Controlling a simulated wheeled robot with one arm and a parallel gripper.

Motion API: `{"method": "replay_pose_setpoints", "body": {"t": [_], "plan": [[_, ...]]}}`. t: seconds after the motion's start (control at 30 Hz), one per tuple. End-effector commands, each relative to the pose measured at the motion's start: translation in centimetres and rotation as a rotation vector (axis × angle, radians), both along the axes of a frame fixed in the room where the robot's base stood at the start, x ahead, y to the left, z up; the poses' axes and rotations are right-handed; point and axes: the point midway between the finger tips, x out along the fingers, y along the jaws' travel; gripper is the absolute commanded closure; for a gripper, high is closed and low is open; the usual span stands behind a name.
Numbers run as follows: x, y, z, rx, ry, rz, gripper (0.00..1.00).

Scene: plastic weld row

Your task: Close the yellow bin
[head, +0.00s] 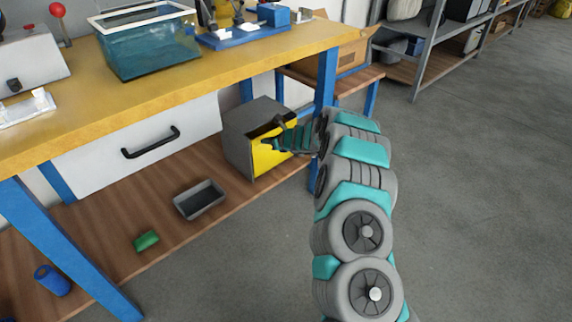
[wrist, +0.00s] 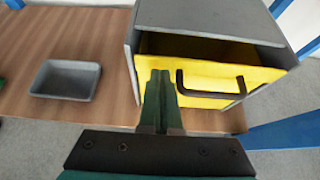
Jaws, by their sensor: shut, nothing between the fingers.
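The yellow bin (head: 267,158) is a drawer-like bin with a yellow front and a dark bar handle, set in a grey box (head: 238,140) on the lower wooden shelf. In the wrist view, the yellow front (wrist: 207,98) stands a little out from the box, with a dark gap along its top. My gripper (head: 272,143) is in front of the yellow front; its teal fingers are shut and empty. In the wrist view, the fingertips (wrist: 160,76) overlap the yellow front left of the handle (wrist: 210,90). I cannot tell whether they touch it.
A grey tray (head: 200,199), a green block (head: 146,241) and a blue cylinder (head: 52,280) are on the lower shelf. A blue table leg (head: 326,80) stands close to the right of the box. A white drawer (head: 140,146) hangs under the yellow worktop. Floor at right is clear.

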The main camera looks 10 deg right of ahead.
Motion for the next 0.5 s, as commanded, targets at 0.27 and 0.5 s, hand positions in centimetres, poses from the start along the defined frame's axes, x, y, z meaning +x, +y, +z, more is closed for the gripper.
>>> {"method": "replay_pose_setpoints", "body": {"t": [0.27,0.5], "plan": [[0.8,0.6,0.34,-0.001,0.001,0.0,1.0],[1.09,0.79,0.38,0.0,0.0,-0.001,1.0]]}}
